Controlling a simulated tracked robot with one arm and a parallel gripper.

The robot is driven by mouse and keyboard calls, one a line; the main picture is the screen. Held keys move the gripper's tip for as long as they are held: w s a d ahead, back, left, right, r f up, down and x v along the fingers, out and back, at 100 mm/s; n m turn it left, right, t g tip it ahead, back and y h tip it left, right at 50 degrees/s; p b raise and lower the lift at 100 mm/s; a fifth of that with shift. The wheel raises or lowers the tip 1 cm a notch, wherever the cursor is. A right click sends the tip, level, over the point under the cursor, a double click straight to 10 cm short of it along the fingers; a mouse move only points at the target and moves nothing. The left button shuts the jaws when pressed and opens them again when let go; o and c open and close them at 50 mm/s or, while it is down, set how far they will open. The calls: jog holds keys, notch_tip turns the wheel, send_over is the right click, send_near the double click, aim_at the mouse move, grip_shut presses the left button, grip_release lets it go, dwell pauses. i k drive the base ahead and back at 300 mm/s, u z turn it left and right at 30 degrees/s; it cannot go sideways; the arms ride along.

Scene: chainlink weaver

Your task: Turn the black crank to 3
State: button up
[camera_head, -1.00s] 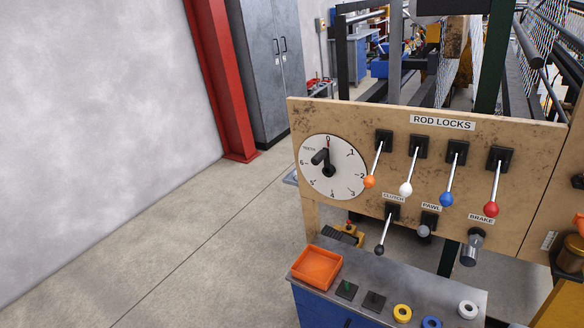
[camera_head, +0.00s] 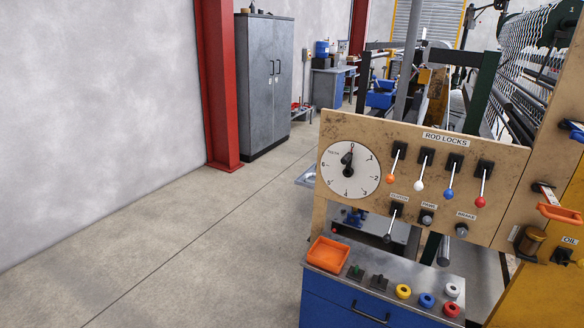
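The black crank (camera_head: 347,160) sits at the middle of a round white dial (camera_head: 366,182) on the left of the wooden ROD LOCKS panel. The dial carries numbers around its rim, with 0 at the top and 3 towards the lower right. The crank's arm points up, close to 0. Its knob stands out from the dial, so its exact angle is hard to read. My gripper is not in view, and nothing shows touching the crank.
Levers with orange, white, blue and red knobs hang right of the dial. The clutch lever (camera_head: 391,224) is below. A blue bench (camera_head: 330,298) with an orange tray (camera_head: 327,254) and several rings stands in front of the panel. Open floor (camera_head: 215,245) lies to the left.

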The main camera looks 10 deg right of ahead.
aim_at(347, 159)
jog(key=i, duration=1.4)
jog(key=z, duration=1)
jog(key=i, duration=0.7)
jog(key=z, duration=0.2)
